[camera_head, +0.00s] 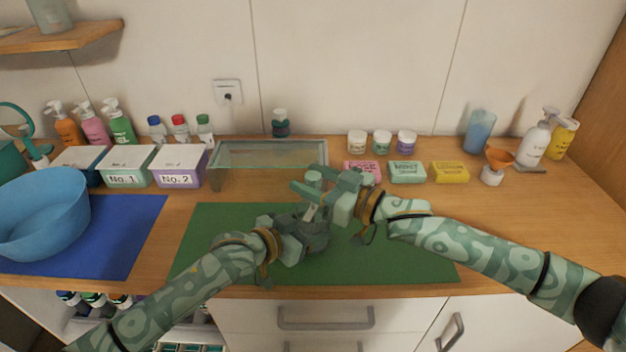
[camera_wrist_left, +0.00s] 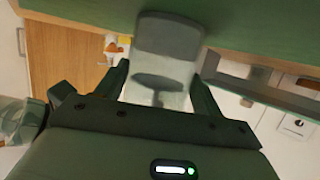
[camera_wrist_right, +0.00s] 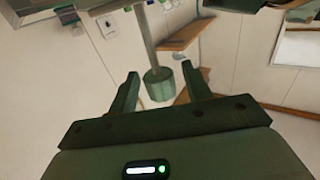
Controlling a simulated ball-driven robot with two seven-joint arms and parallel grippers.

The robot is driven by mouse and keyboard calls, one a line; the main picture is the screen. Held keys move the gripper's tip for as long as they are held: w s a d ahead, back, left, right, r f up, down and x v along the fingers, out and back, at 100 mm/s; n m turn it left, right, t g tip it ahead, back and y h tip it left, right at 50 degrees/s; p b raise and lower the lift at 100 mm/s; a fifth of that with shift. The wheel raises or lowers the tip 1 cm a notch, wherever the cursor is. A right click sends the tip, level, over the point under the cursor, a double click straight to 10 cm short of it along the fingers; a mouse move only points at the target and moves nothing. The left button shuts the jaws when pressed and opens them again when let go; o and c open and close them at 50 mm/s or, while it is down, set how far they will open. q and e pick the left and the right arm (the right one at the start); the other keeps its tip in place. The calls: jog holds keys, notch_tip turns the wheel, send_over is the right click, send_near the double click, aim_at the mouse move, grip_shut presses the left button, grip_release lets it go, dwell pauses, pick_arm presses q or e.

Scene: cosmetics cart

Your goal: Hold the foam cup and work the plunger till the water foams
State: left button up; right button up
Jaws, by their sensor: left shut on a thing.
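The foam cup (camera_wrist_left: 168,38) is a grey, see-through cup between the two fingers of my left gripper (camera_wrist_left: 160,80); a dark disc on a rod shows inside it. In the head view my left gripper (camera_head: 303,232) is shut on the cup (camera_head: 318,238) above the green mat, and the arms partly hide it. The plunger (camera_wrist_right: 158,84) has a green knob on a thin rod. My right gripper (camera_wrist_right: 162,88) is open around the knob, with a gap visible on one side. In the head view my right gripper (camera_head: 325,188) is just above the cup.
A green mat (camera_head: 410,262) lies below my grippers. A glass tray (camera_head: 230,180) stands behind them. Boxes No.1 (camera_head: 122,178) and No.2 (camera_head: 178,180) and a blue basin (camera_head: 45,215) are left. Soap bars (camera_head: 408,172) and small jars (camera_head: 382,142) are behind on the right.

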jog(key=shift+d, duration=0.1)
jog(key=v, duration=1.1)
jog(key=shift+s+d, duration=0.25)
jog(key=shift+d, duration=0.05)
jog(key=x, duration=1.4)
